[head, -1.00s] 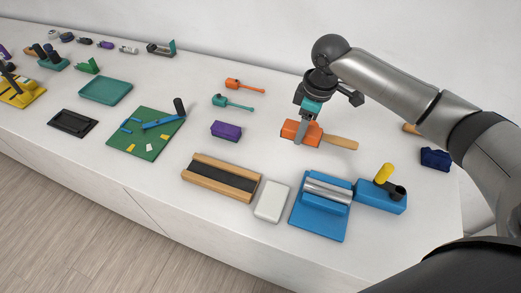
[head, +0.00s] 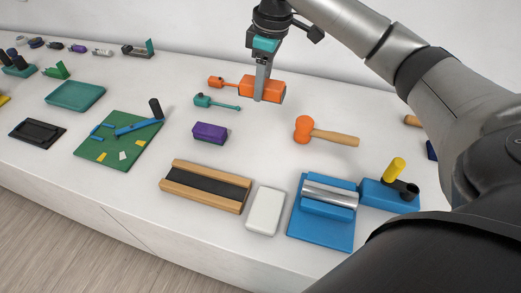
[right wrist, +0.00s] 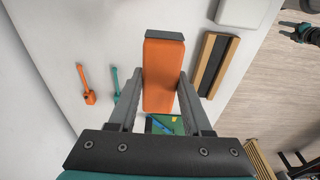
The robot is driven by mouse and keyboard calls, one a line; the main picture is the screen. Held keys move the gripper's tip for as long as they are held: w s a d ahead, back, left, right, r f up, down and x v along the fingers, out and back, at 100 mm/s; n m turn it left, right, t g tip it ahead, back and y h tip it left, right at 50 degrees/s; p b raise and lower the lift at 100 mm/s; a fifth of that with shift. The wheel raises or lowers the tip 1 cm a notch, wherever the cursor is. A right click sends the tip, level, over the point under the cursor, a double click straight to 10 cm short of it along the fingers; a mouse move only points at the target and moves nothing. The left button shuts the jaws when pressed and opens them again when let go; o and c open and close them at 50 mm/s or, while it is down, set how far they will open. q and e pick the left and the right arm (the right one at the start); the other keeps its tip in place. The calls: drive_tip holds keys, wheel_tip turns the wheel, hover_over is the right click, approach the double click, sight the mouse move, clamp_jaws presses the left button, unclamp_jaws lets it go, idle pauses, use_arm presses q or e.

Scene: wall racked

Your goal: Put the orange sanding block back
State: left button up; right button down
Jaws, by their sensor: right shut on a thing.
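The orange sanding block (head: 271,90) is a plain orange brick with a dark grey face at one end. My right gripper (head: 259,97) is shut on it and holds it above the back part of the white counter. In the right wrist view the block (right wrist: 163,72) sits between the two grey fingers (right wrist: 160,108). A wooden holder (head: 177,172) with a long black strip lies empty on the counter, nearer the front. A dark gripper-like part with teal, apparently my left gripper (right wrist: 296,32), shows small in the right wrist view; its jaws are unclear.
An orange-headed mallet (head: 330,134), a purple block (head: 210,133) and a teal tool (head: 218,104) lie nearby. An orange tool (head: 221,82) lies behind. A white block (head: 265,211), a blue roller stand (head: 322,232) and a green board (head: 124,148) stand further forward or left.

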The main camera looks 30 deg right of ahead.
drive_tip(key=b, duration=0.2)
hover_over(261, 150)
wheel_tip(261, 150, down, 16)
drive_tip(key=shift+s+r, duration=0.1)
drive_tip(key=shift+s, duration=0.05)
wheel_tip(261, 150, down, 4)
drive_tip(key=shift+r+p, duration=0.2)
drive_tip(key=shift+p, duration=0.3)
drive_tip(key=shift+f, duration=0.15)
drive_tip(key=shift+f, duration=0.2)
drive_tip(key=shift+c, duration=1.7)
unclamp_jaws()
